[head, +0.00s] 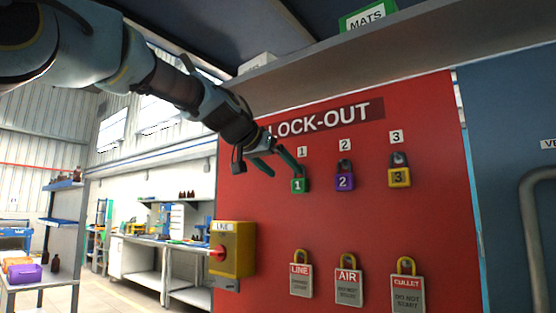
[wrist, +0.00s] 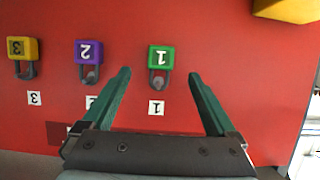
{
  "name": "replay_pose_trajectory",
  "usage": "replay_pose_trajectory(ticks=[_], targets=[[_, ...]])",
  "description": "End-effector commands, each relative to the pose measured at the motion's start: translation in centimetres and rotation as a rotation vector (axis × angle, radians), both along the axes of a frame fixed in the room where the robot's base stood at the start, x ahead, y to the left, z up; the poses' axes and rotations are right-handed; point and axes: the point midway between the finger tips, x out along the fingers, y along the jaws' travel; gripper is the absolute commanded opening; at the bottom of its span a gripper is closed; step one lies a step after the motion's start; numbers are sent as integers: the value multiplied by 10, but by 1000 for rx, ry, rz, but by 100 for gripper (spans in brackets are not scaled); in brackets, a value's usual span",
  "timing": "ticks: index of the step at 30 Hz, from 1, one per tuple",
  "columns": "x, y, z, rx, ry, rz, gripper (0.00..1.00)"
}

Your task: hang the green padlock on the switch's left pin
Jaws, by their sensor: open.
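The green padlock (head: 299,185), marked 1, hangs by its dark shackle on the red lock-out board under label 1. In the wrist view the green padlock (wrist: 161,57) appears upside down, between and just beyond my fingertips. My gripper (head: 285,174) is open and empty, its two green fingers pointing at the board beside this padlock. The gripper (wrist: 159,74) also shows in the wrist view with its fingers wide apart.
A purple padlock (head: 345,181) and a yellow padlock (head: 399,176) hang to the right of the green one. Tags LINE (head: 301,280), AIR (head: 348,281) and CULLET (head: 407,293) hang below. A shelf (head: 66,186) with bottles stands far left.

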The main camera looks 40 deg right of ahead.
Motion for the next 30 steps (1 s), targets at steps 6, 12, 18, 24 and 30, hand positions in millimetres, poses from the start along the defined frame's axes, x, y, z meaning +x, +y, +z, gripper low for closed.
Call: replay_pose_trajectory(ticks=[6,12,18,24,30], targets=[[9,-37,-12,3,3,-3,92],[15,-61,-23,1,3,-1,92],[19,-71,-30,1,0,1,92],[19,-72,-31,1,0,1,92],[19,-72,-31,1,0,1,79]])
